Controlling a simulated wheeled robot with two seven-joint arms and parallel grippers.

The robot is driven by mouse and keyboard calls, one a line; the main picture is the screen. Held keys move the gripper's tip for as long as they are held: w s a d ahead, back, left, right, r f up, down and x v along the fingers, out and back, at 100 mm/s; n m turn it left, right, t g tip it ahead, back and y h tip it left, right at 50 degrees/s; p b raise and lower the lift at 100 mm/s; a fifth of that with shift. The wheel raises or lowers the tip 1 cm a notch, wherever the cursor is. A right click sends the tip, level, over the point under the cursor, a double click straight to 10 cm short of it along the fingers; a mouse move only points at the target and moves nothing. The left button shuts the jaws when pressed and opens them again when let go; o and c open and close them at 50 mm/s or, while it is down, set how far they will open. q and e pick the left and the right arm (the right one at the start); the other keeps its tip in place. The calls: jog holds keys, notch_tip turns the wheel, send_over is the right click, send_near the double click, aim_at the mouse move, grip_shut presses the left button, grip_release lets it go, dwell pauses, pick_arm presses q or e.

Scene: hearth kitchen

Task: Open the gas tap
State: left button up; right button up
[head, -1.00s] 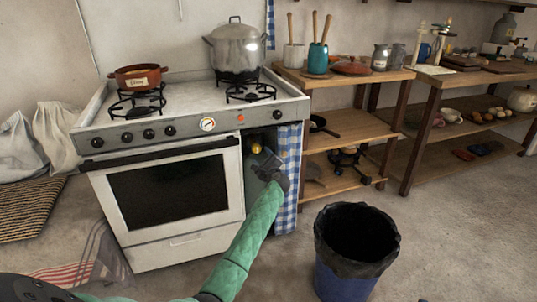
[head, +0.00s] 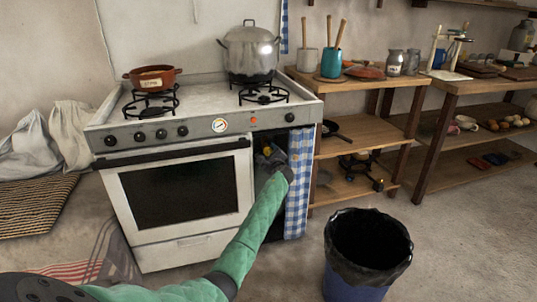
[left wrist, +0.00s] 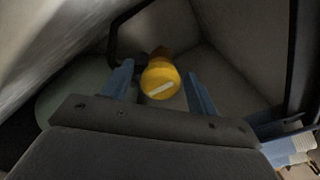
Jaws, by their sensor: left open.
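The gas tap is a round yellow knob with a pale bar across its face. It sits between the two blue fingers of my left gripper (left wrist: 160,92) in the left wrist view, where the yellow knob (left wrist: 160,80) shows a little beyond the fingertips. The fingers are open, with a gap on each side of the knob. In the head view my left gripper (head: 270,158) reaches into the dark compartment at the right of the stove, and only a bit of yellow shows there. A grey-green rounded body, likely the gas bottle (left wrist: 70,95), lies below the knob. My right gripper is not in view.
The white stove (head: 190,240) stands left of the compartment. A blue checked curtain (head: 299,185) hangs at its right edge. A black-lined bin (head: 367,250) stands on the floor to the right, beside wooden shelves (head: 362,140).

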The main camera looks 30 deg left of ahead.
pick_arm(q)
jog(key=c, duration=1)
